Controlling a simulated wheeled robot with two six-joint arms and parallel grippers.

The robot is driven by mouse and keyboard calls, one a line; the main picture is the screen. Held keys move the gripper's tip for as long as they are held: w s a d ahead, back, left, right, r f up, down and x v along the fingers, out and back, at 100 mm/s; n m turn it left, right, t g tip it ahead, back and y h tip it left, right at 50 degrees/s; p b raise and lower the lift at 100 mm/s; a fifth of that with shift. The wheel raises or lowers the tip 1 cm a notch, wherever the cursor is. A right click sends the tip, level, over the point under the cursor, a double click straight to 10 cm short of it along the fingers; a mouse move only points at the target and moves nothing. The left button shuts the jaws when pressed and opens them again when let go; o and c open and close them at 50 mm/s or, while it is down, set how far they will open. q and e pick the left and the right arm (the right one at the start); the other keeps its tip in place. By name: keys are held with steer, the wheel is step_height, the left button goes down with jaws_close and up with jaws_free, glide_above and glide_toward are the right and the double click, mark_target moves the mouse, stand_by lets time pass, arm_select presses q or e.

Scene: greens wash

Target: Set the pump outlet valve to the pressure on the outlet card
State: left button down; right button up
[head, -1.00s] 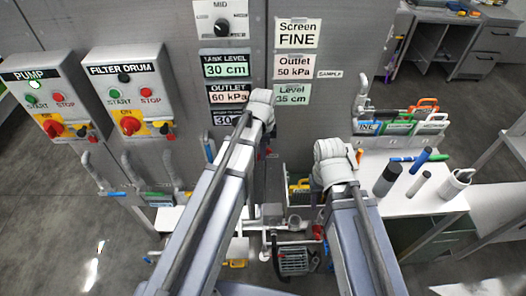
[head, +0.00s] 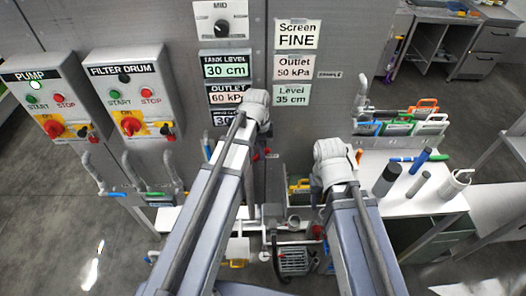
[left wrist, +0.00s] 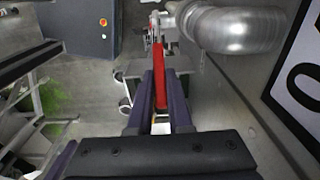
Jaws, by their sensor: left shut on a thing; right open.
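The outlet card (head: 293,67) on the panel reads "Outlet 50 kPa". The outlet display (head: 226,96) reads 60 kPa, its right end partly covered by my left wrist. My left gripper (left wrist: 160,92) is shut on a red lever handle (left wrist: 158,58), which runs away from me between the fingers beside a grey pipe. In the head view my left fingers are hidden behind the wrist; a bit of red (head: 268,151) shows just below it. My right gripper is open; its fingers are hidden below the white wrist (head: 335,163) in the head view.
The pump box (head: 45,95) and filter drum box (head: 130,95) stand left on the panel. A pump motor (head: 292,262) and pipes lie low between my arms. A white bench (head: 425,205) with cylinders and coloured-handled screens is at the right.

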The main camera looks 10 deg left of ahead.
arm_select(q)
steer(key=shift+s+a+r+t+h, duration=0.15)
steer(key=shift+a+r+h, duration=0.1)
steer(key=shift+a+h, duration=0.25)
steer(key=shift+s+a+r+t+h, duration=0.15)
steer(key=shift+a+r+h, duration=0.1)
steer(key=shift+h, duration=0.35)
steer(key=c, duration=0.8)
jaws_free()
steer(key=shift+c, duration=0.2)
steer(key=p+v, duration=0.7)
steer(key=shift+a+r+p, duration=0.15)
steer(key=shift+r+p, duration=0.15)
steer(key=shift+r, duration=0.05)
